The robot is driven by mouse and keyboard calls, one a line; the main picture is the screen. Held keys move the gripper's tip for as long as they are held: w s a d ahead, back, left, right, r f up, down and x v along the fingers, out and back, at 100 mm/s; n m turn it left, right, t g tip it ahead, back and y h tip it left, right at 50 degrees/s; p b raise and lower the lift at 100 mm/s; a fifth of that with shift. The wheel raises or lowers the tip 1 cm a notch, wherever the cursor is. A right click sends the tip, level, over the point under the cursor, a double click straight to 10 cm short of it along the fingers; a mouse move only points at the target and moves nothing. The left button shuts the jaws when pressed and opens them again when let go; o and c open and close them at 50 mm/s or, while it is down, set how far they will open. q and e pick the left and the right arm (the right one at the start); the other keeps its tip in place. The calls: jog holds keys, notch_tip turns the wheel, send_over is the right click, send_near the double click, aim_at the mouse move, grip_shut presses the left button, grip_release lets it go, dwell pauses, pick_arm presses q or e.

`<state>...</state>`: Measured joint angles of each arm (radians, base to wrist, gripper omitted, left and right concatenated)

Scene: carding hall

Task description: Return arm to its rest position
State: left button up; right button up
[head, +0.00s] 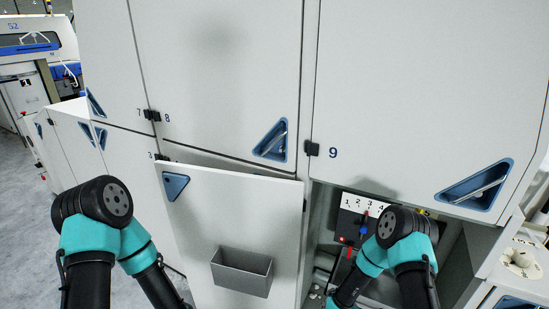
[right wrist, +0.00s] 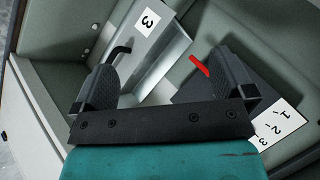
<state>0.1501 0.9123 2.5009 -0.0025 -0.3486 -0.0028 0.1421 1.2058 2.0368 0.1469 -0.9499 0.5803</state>
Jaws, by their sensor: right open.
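My right arm (head: 395,245) reaches down in front of the open compartment at the lower right in the head view; its gripper is not visible there. In the right wrist view my right gripper (right wrist: 165,82) has its two dark fingers wide apart, with nothing between them. Behind it are a metal channel with a "3" label (right wrist: 147,22) and a red lever (right wrist: 200,65) by a dark numbered plate. My left arm (head: 100,225) is bent at the lower left of the head view, and its gripper is out of frame.
A hinged door (head: 225,215) stands ajar between my arms, with a grey bin (head: 241,272) on its face. Inside the compartment is a numbered panel (head: 362,203) with red and blue levers. Closed cabinet door 9 (head: 420,90) is above. Grey floor (head: 25,220) is clear at left.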

jog(key=s+a+r+n+g+y, duration=0.1)
jog(key=s+r+n+g, duration=0.3)
jog(key=s, duration=0.7)
jog(key=s+a+r+n+g+y, duration=0.1)
jog(key=s+r+n+g, duration=0.3)
jog(key=s, duration=0.7)
jog(key=shift+s+a+n+y, duration=0.15)
jog(key=shift+s+n+y, duration=0.05)
jog(key=shift+n+y, duration=0.7)
jog(key=shift+r, duration=0.1)
